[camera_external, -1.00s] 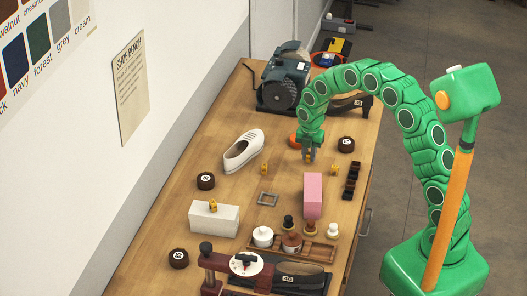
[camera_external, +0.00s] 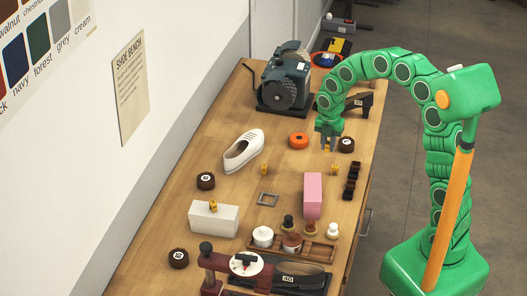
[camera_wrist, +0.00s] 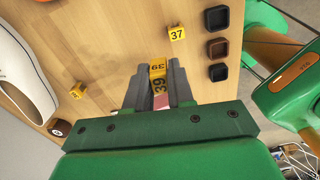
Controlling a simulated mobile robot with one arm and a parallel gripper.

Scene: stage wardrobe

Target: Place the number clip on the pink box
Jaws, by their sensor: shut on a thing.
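My gripper (camera_external: 328,146) hangs over the right part of the bench, behind the pink box (camera_external: 312,194). It is shut on a yellow number clip (camera_wrist: 158,78) marked 39, which sits between the fingers in the wrist view. The clip is a small yellow spot at the fingertips in the external view. The pink box lies nearer the front, apart from my gripper, with nothing seen on its top. In the wrist view a small pink patch shows between the fingers; I cannot tell if it is the box.
Other yellow clips stand on the bench, one marked 37 (camera_wrist: 177,33); another sits on the white box (camera_external: 218,220). Dark square pots (camera_external: 351,181) line the right edge. A white shoe (camera_external: 243,151), an orange ring (camera_external: 299,140) and a dark numbered disc (camera_external: 346,145) are nearby.

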